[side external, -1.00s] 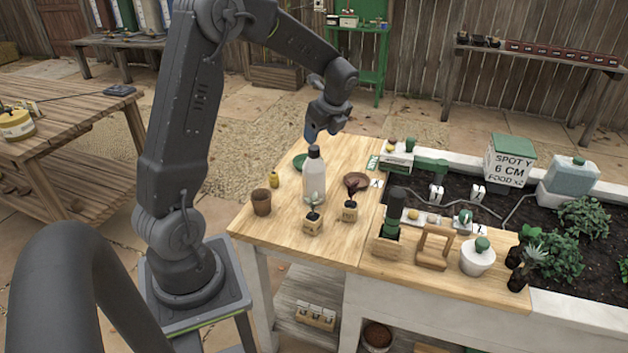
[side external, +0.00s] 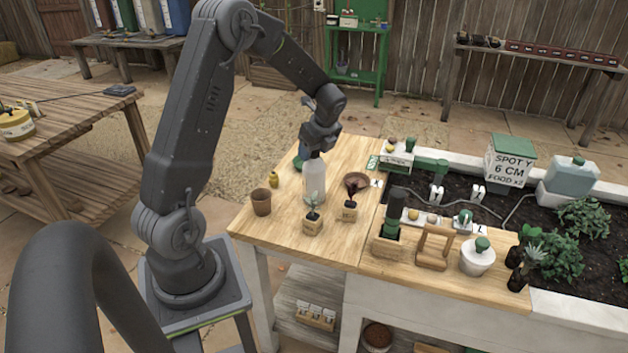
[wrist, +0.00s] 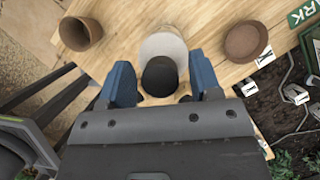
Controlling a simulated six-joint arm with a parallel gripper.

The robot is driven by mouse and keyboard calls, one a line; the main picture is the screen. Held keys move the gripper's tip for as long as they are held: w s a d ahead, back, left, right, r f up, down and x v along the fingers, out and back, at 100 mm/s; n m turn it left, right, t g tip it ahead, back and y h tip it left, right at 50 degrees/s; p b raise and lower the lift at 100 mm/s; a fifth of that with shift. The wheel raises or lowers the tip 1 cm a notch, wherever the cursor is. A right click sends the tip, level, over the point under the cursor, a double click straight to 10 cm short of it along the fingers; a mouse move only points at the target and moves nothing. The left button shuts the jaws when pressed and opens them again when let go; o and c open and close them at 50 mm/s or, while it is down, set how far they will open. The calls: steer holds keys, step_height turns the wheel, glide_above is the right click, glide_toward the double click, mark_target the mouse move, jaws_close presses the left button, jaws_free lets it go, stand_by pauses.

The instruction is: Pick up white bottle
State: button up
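The white bottle (side external: 314,184) has a dark cap and stands upright on the wooden bench top in the side view. My gripper (side external: 317,152) points down at the bottle's top, with its blue fingers partly hidden behind the wrist and cap. In the wrist view, the white bottle (wrist: 163,46) and its black cap lie between the two blue fingers of my gripper (wrist: 160,66). The fingers are apart, one on each side of the cap, with visible gaps. The bottle's lower part is partly covered by a seedling in the side view.
The bench's front left corner is clear.

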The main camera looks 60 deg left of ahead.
jaws_close()
stand_by(0.3)
steer(key=shift+r, duration=0.1)
